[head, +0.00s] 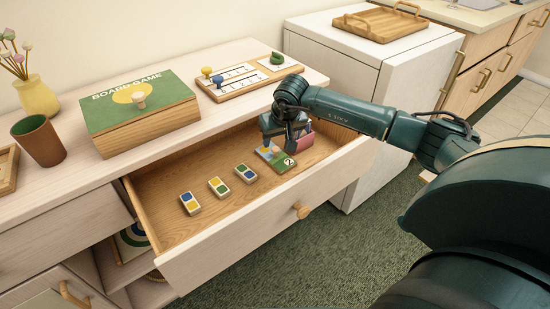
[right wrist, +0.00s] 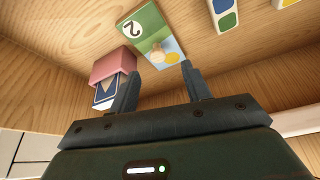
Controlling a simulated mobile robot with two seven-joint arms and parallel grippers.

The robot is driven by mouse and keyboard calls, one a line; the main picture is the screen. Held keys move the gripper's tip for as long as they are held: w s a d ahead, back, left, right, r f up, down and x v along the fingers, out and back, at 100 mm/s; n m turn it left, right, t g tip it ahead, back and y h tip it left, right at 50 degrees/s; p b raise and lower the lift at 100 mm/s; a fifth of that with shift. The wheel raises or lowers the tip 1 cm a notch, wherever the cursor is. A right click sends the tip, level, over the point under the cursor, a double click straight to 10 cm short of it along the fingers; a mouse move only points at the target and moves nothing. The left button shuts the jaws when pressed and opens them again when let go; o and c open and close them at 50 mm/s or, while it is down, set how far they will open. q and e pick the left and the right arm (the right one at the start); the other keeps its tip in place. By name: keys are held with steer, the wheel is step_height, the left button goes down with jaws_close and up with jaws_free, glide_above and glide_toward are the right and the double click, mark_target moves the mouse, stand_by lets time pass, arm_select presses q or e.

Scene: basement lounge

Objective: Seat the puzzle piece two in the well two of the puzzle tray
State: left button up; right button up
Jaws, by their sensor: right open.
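My left gripper is not in view.
Several small domino-like tiles (head: 219,187) lie in the drawer (head: 232,232) left of the piece. A pink card box (right wrist: 116,64) is close beside one finger. A board game box (head: 139,113), brown cup (head: 39,140) and vase (head: 37,97) stand on the dresser.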

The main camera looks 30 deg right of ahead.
mark_target(276, 149)
steer(key=x, duration=0.6)
steer(key=shift+s+d+b, duration=0.1)
steer(key=shift+d+b, duration=0.05)
steer(key=shift+b, duration=0.15)
jaws_close()
